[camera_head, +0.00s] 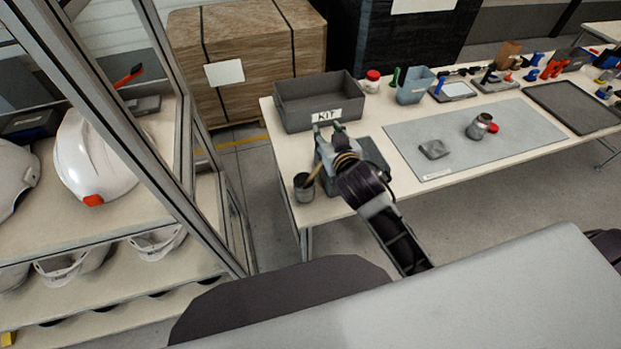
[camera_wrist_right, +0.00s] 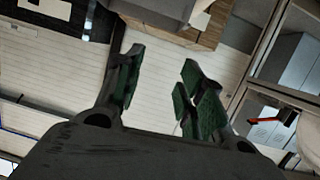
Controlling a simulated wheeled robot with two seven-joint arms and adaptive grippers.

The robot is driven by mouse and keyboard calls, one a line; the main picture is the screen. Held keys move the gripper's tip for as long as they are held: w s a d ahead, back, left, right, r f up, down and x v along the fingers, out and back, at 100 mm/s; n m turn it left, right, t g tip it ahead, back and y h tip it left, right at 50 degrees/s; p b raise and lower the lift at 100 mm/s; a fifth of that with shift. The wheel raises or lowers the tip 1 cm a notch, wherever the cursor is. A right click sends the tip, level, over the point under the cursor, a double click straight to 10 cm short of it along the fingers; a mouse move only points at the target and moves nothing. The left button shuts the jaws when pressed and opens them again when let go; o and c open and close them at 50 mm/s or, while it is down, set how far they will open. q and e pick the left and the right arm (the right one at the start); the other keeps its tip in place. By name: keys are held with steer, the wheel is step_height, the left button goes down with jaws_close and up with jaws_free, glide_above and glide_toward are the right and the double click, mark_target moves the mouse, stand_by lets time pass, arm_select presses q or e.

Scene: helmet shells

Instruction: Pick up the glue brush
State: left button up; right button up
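The glue brush (camera_head: 315,173) shows as a thin tan handle slanting up and right out of a small dark pot (camera_head: 304,190) at the near left corner of the table. Its bristle end is hidden in the pot. My right gripper (camera_head: 329,129) is above the table, just beyond and right of the pot, in front of the KIT bin. In the right wrist view (camera_wrist_right: 162,62) its green-padded fingers are apart with nothing between them. The brush is not seen in the wrist view. My left gripper is not in view.
A grey KIT bin (camera_head: 318,92) stands behind the gripper. A grey tray (camera_head: 374,156) lies partly behind my wrist. A grey mat (camera_head: 465,155) holds a jar (camera_head: 476,128) and a small dark block (camera_head: 434,149). A shelf rack with white helmet shells (camera_head: 88,160) stands at the left.

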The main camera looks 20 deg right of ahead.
steer(key=w+a+r+n+t+y, duration=0.1)
steer(key=a+r+n+t+y, duration=0.25)
steer(key=a+r+y, duration=0.45)
steer(key=w+a+r+n+t+y, duration=0.1)
steer(key=a+r+n+t+y, duration=0.25)
steer(key=r, duration=0.75)
steer(key=s+a+n+g+y, duration=0.4)
steer(key=a+n+g+y, duration=0.1)
steer(key=a+n+g, duration=0.35)
steer(key=s+a+n+g+y, duration=0.45)
steer(key=a+n+g, duration=0.25)
steer(key=g, duration=0.2)
steer(key=d+f+n+g+h, duration=0.1)
steer(key=d+f+g+h, duration=0.15)
steer(key=f+h, duration=0.4)
steer(key=d+f+n+g+h, duration=0.1)
steer(key=f+n+g+h, duration=0.15)
steer(key=f, duration=0.65)
steer(key=w+d+f+m+h, duration=0.2)
steer(key=d+h, duration=0.3)
steer(key=d, duration=0.5)
steer(key=w+d+f+m+t+h, duration=0.1)
steer(key=w+d+m+h, duration=0.3)
steer(key=d, duration=0.7)
steer(key=shift+w+f+h, duration=0.15)
steer(key=shift+f+h, duration=0.4)
steer(key=shift+h, duration=0.65)
